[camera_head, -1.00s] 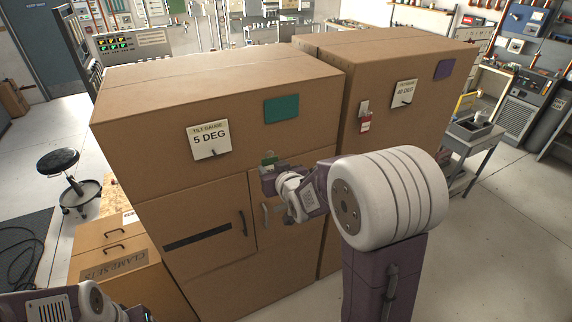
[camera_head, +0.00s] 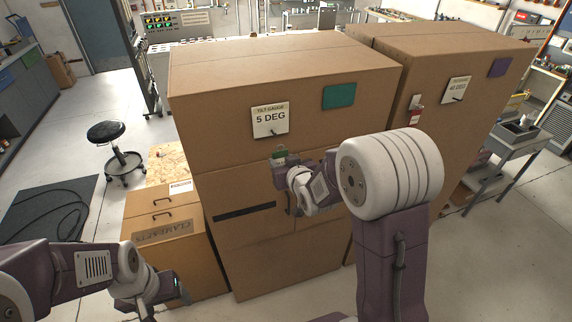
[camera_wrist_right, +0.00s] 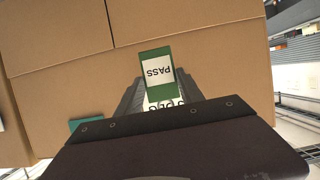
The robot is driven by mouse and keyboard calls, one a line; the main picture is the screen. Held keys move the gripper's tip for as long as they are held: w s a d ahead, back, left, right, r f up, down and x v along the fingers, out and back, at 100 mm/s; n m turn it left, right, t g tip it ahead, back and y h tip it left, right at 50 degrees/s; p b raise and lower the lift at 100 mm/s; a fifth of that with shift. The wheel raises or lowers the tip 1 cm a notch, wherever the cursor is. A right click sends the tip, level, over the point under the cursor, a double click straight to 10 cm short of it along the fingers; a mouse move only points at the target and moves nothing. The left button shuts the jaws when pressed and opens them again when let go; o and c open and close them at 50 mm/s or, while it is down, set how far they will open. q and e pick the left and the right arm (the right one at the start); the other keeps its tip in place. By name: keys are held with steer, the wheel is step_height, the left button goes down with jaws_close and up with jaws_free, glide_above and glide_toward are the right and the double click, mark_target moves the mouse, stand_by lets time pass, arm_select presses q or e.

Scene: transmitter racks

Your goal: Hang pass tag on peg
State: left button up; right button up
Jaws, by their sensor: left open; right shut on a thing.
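The pass tag is a green card with a white PASS panel, seen upside down in the right wrist view (camera_wrist_right: 158,72) and small in the head view (camera_head: 279,153). My right gripper (camera_head: 280,161) is shut on it, with fingers on either side in the right wrist view (camera_wrist_right: 158,92). The tag is just below the 5 DEG sign (camera_head: 270,119) on the near cabinet; a small dark peg (camera_head: 273,132) shows low on that sign. The gap between tag and cabinet front cannot be judged. My left gripper (camera_head: 181,291) is open and empty at lower left.
A teal patch (camera_head: 338,96) is right of the sign. The right cabinet bears a red-and-white tag (camera_head: 415,112), a 40 DEG sign (camera_head: 455,90) and a purple patch (camera_head: 499,67). A lower box (camera_head: 165,230) stands left of the near cabinet; a stool (camera_head: 108,132) stands on open floor.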

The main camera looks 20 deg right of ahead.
mark_target(284, 156)
steer(key=w, duration=0.1)
steer(key=w+d, duration=0.1)
steer(key=shift+w+d+f+p, duration=0.1)
steer(key=shift+w+d+p, duration=0.05)
steer(key=shift+w+p, duration=0.2)
steer(key=shift+w+a, duration=0.45)
steer(key=shift+w, duration=0.1)
arm_select(q)
steer(key=shift+w+d+r, duration=0.1)
steer(key=shift+d+r, duration=0.2)
steer(key=shift+r, duration=0.25)
arm_select(e)
steer(key=shift+w+d, duration=0.1)
arm_select(q)
steer(key=shift+d, duration=0.15)
arm_select(e)
steer(key=shift+d, duration=0.15)
arm_select(q)
steer(key=shift+f, duration=0.1)
arm_select(e)
steer(key=shift+a, duration=0.25)
arm_select(q)
steer(key=shift+f, duration=0.15)
arm_select(e)
steer(key=shift+d, duration=0.1)
